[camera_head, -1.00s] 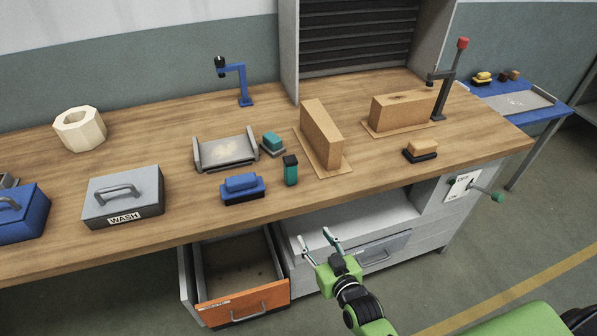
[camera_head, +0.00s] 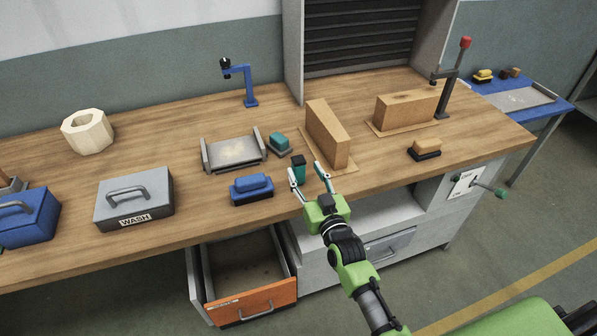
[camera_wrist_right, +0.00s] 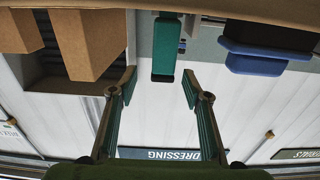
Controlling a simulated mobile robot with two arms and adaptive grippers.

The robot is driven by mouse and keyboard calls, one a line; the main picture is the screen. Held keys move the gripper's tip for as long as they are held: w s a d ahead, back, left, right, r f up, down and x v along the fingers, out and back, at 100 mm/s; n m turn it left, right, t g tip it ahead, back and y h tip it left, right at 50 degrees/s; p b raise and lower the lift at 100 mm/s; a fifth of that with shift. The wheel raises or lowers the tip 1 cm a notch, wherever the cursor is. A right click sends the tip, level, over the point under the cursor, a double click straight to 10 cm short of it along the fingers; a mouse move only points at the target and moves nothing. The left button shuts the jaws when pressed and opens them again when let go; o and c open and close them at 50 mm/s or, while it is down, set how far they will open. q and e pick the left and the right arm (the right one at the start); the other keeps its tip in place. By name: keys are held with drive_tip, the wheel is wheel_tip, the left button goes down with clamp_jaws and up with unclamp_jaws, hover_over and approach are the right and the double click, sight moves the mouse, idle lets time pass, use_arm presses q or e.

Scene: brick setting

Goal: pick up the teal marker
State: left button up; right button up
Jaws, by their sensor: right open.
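The teal marker (camera_head: 298,174), a small upright block with a black top, stands on the wooden workbench (camera_head: 75,222) near its front edge. My right gripper (camera_head: 307,173) is open and empty at the bench's front edge, its fingers pointing at the marker. In the right wrist view, which looks upside down, the marker (camera_wrist_right: 165,46) is straight ahead between the lines of the two fingers, just beyond the fingertips (camera_wrist_right: 160,84). I cannot tell whether a finger touches it. My left gripper is not in view.
A blue block on a dark base (camera_head: 251,188) stands left of the marker. A tall tan block (camera_head: 326,133) stands to its right. A teal block (camera_head: 279,140) and a grey tray (camera_head: 234,150) are behind it. An orange drawer (camera_head: 250,303) stands open below.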

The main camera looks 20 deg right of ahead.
sight(301, 166)
drive_tip(key=w, duration=0.3)
drive_tip(key=w+p, duration=0.1)
drive_tip(key=w, duration=0.1)
drive_tip(key=shift+a+r, duration=0.2)
drive_tip(key=shift+a, duration=0.1)
drive_tip(key=shift+s, duration=0.1)
drive_tip(key=c, duration=1.2)
